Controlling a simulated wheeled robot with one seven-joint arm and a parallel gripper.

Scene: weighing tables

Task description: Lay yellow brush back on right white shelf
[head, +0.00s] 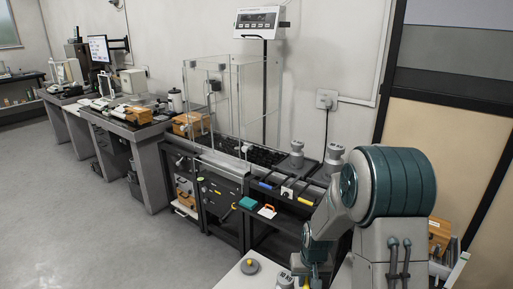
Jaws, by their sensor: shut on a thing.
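My gripper (314,280) points down at the bottom edge of the head view, low over a white surface, with its fingertips partly cut off. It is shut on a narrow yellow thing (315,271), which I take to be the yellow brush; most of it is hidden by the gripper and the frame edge. The white shelf top (232,279) spreads at the bottom, left of my gripper, and a further white part (343,274) shows to its right. I cannot tell whether the brush touches the shelf.
Open floor (100,235) lies left.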

